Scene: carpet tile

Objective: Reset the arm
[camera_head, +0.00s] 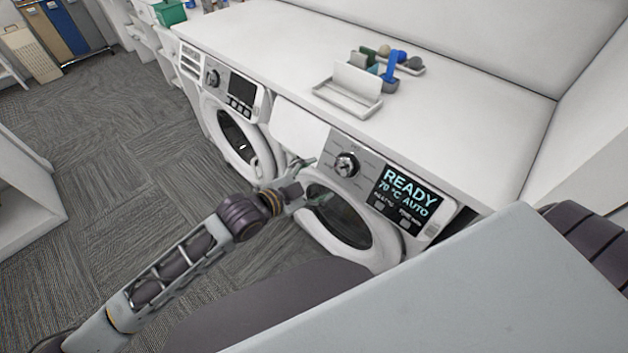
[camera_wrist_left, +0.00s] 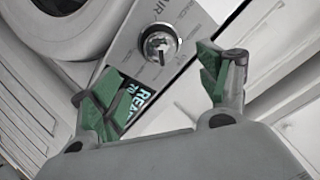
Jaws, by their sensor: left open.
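My left arm reaches in from the left, and its gripper (camera_head: 308,180) is in front of the right-hand washing machine (camera_head: 385,258), near the door's upper left. In the left wrist view the left gripper (camera_wrist_left: 160,92) has its green-padded fingers wide apart, with nothing between them. Beyond the fingers are the machine's round knob (camera_wrist_left: 159,44) and part of its lit display (camera_wrist_left: 140,102). In the head view the display (camera_head: 409,191) reads READY, 70 °C AUTO. My right gripper is not in view.
A second washing machine (camera_head: 236,128) stands to the left. A white counter (camera_head: 450,115) runs above both, bearing a white tray (camera_head: 347,104) and small coloured items. A grey surface (camera_head: 470,290) fills the lower right. Carpet (camera_head: 110,150) is open at the left.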

